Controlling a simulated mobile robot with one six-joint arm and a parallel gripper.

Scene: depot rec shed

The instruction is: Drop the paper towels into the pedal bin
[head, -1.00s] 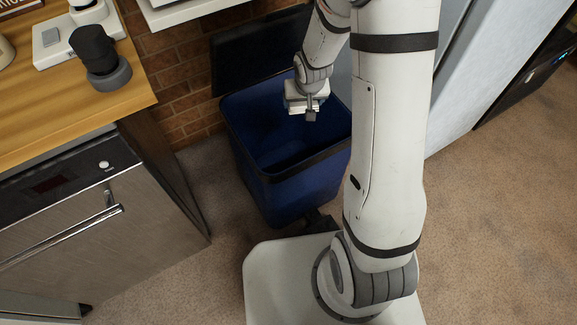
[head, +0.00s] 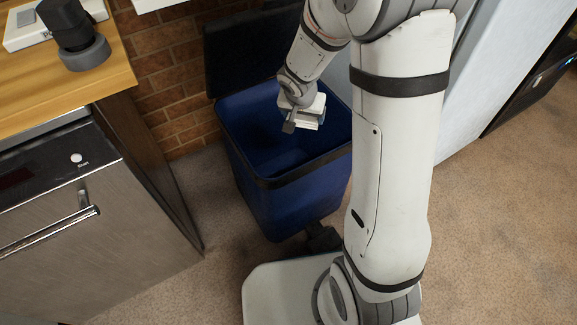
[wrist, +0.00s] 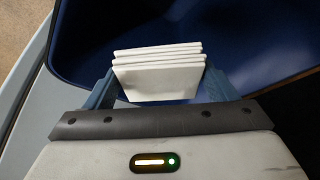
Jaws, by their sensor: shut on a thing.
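The pedal bin (head: 290,195) is blue with a dark rim, and its black lid (head: 250,50) stands open at the back. My gripper (head: 303,125) is over the bin's opening. In the wrist view my gripper (wrist: 160,85) is shut on the paper towels (wrist: 158,75), a small stack of white folded sheets between its two blue-grey fingers. The blue inside of the bin (wrist: 245,45) shows behind and around the stack. In the head view the towels are mostly hidden by the gripper.
A wooden counter (head: 75,85) with a dark, grey-based device (head: 75,35) stands at the left, above a steel appliance (head: 90,220). A brick wall (head: 165,75) is behind. A pale cabinet side (head: 490,80) rises at the right. Carpet (head: 480,240) is clear at the lower right.

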